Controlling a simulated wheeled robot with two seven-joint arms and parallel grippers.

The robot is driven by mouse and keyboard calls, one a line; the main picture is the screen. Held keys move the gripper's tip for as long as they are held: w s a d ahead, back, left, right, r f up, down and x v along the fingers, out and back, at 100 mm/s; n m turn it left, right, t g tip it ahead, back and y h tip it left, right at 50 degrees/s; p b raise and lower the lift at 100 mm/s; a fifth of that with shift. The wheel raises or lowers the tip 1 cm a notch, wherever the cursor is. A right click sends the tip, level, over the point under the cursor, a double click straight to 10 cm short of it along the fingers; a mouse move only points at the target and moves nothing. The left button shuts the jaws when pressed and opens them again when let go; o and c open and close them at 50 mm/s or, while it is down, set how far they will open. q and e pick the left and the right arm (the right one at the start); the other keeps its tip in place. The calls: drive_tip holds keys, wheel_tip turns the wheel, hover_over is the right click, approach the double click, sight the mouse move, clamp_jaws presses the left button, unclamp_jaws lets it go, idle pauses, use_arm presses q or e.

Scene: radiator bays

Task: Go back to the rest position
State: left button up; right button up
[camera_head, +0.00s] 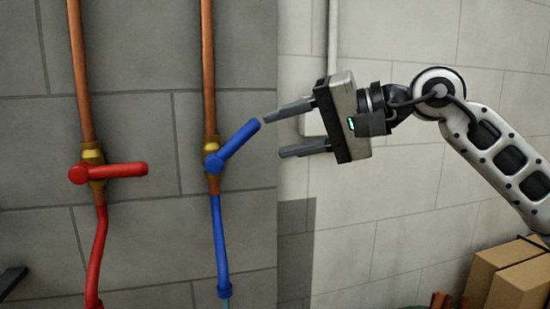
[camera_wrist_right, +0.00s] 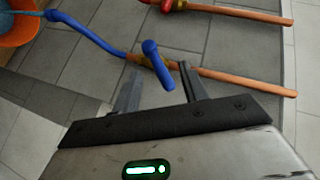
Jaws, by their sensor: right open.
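My right gripper (camera_head: 277,136) is open and empty, its two fingers pointing left at the wall. The blue valve handle (camera_head: 238,141) slants up and right from its brass body. Its free end is close to the upper fingertip in the head view; I cannot tell whether they touch. In the right wrist view, the blue handle (camera_wrist_right: 158,66) shows between the open fingers (camera_wrist_right: 160,72), apparently beyond them. The red valve handle (camera_head: 120,170) lies nearly level, pointing right, farther left. My left gripper is not recognisable in either view.
Copper pipes (camera_head: 208,65) run up the grey block wall from both valves, with red (camera_head: 97,250) and blue (camera_head: 221,240) pipes below. A paler wall with a thin vertical pipe (camera_head: 333,40) stands behind my right gripper. Cardboard boxes (camera_head: 505,272) sit lower right.

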drive_tip(key=s+a+f+m+g+y, duration=0.2)
drive_tip(key=s+a+f+m+y, duration=0.25)
drive_tip(key=f+m+y, duration=0.55)
drive_tip(key=s+d+f+n+t+h+p, duration=0.1)
drive_tip(key=d+f+n+t+h, duration=0.25)
drive_tip(key=f+n+h, duration=0.4)
drive_tip(key=s+d+f+n+t+h, duration=0.25)
drive_tip(key=f+n+t+h, duration=0.2)
drive_tip(key=f+n, duration=0.45)
drive_tip(key=s+d+f+n+t+h+p, duration=0.1)
drive_tip(key=d+f+n+t+h, duration=0.3)
drive_tip(key=f+n+h, duration=0.45)
drive_tip(key=s+d+f+m+g, duration=0.2)
drive_tip(key=s+f+m+g, duration=0.3)
drive_tip(key=s+f+m, duration=0.6)
wheel_tip(320, 180, down, 3)
drive_tip(key=shift+s+d+r+g+y, duration=0.1)
drive_tip(key=shift+s+d+g+y, duration=0.25)
drive_tip(key=shift+s, duration=0.25)
